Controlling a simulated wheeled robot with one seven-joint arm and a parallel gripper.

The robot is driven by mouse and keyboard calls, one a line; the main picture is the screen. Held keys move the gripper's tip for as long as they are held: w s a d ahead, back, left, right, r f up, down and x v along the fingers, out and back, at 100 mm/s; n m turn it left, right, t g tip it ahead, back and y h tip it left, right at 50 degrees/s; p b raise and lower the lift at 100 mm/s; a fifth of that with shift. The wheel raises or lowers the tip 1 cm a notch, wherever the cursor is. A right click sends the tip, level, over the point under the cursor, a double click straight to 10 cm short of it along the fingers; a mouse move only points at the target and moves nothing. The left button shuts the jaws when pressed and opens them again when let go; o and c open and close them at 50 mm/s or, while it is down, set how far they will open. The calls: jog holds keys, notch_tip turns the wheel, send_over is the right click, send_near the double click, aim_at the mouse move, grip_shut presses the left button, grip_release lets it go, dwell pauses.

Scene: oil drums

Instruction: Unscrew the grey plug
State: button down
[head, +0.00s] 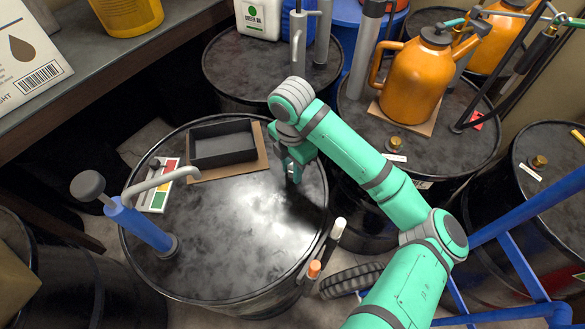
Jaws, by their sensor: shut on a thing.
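A black oil drum (225,225) stands in the middle of the head view, with a glossy, smudged lid. My gripper (291,174) points down at the right part of this lid, near the rim. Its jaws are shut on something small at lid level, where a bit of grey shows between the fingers. This fits the grey plug, but the fingers and wrist hide most of it. I cannot tell whether it is still seated in the lid.
On the same lid are a black tray (222,145) on cardboard, a colour-striped card (160,187) and a blue hand pump (139,225). An orange can (414,82) stands on the drum behind. A blue frame (516,270) is at right. The lid's front is clear.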

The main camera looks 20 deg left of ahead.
jog(key=shift+s+a, duration=0.1)
jog(key=shift+s, duration=0.05)
jog(key=n, duration=0.6)
jog(key=shift+d, duration=0.2)
jog(key=c, duration=1.3)
grip_release()
jog(key=shift+c, duration=0.2)
